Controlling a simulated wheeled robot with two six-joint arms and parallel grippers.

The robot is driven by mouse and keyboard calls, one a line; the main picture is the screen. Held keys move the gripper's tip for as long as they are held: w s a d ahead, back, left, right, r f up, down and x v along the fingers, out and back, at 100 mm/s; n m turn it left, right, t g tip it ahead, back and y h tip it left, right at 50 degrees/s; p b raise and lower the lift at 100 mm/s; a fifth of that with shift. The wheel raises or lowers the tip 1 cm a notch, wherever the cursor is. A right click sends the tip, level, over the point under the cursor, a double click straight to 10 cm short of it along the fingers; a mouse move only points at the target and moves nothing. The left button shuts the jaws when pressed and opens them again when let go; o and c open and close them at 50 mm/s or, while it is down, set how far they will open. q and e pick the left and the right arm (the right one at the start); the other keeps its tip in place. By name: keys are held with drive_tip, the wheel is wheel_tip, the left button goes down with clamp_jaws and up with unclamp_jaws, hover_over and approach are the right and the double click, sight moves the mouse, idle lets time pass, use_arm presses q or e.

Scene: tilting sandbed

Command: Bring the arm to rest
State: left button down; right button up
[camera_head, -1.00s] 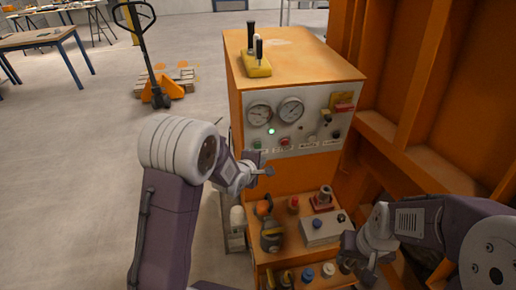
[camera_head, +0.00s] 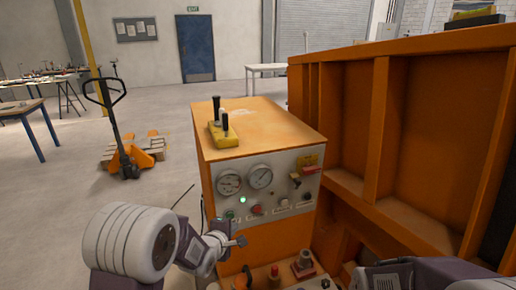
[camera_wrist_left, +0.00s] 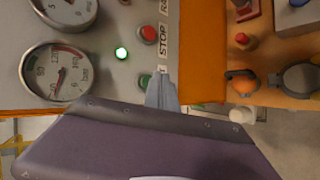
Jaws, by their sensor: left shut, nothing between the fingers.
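My left gripper (camera_head: 239,241) is shut and empty. It is in front of the orange cabinet, just below the grey control panel (camera_head: 278,190). In the left wrist view its closed fingers (camera_wrist_left: 162,93) show as a narrow grey wedge over the panel's lower edge, near the STOP label; whether they touch it I cannot tell. My left arm comes up from the bottom of the head view, bent at a large white joint. Of my right arm only links show at the bottom right; its fingers are out of the picture.
The panel carries two round gauges (camera_head: 261,177), a lit green lamp (camera_head: 242,200) and a red button (camera_head: 257,209). A yellow lever block (camera_head: 223,135) sits on the cabinet top. An orange ribbed wall (camera_head: 425,130) stands right. Open floor lies left, with a pallet truck (camera_head: 122,150).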

use_arm(q)
wheel_tip(320, 180, up, 4)
drive_tip(key=s+a, duration=0.2)
drive_tip(key=s+a+f+m+g, duration=0.1)
drive_tip(key=s+f+m+g, duration=0.2)
drive_tip(key=s+m, duration=0.2)
drive_tip(key=s+a+f+m+g+y, duration=0.1)
drive_tip(key=s+f+m+g, duration=0.2)
drive_tip(key=s+m, duration=0.3)
drive_tip(key=s+a+f+m+g+y, duration=0.1)
drive_tip(key=s+f+m+g, duration=0.2)
drive_tip(key=s, duration=1)
drive_tip(key=m+g, duration=0.1)
drive_tip(key=m, duration=0.2)
drive_tip(key=shift+s+a+f+g, duration=0.3)
drive_tip(key=shift+s+a+f, duration=0.05)
drive_tip(key=shift+s+f, duration=0.05)
